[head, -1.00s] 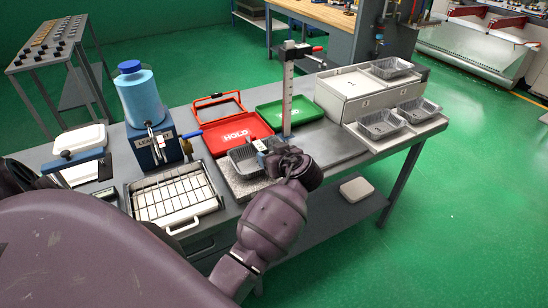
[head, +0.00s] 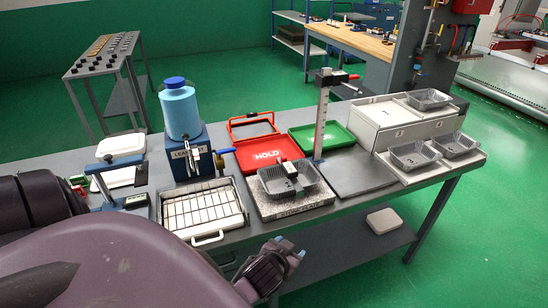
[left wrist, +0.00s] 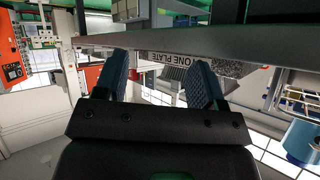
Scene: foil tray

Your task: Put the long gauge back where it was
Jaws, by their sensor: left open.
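A tall upright gauge with a pale graduated scale (head: 320,125) stands behind the grey foil tray (head: 272,185) in the head view. It has a dark head and a red-tipped side knob. The foil tray rests on a speckled stone plate (head: 285,208), and a small dark piece with a pale end lies in or over it. Whether that piece belongs to the gauge I cannot tell. My left gripper (head: 287,248) is open and empty, low in front of the bench edge. Its blue fingers (left wrist: 162,85) stand apart in the left wrist view. My right gripper is not in view.
A red HOLD tray (head: 267,157) and a green tray (head: 335,137) lie behind. A blue bottle unit (head: 180,115) and a white-tiled tray (head: 200,208) stand left. Foil trays sit on and beside the drawer box (head: 400,120) at right. A dark flat plate (head: 360,175) is bare.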

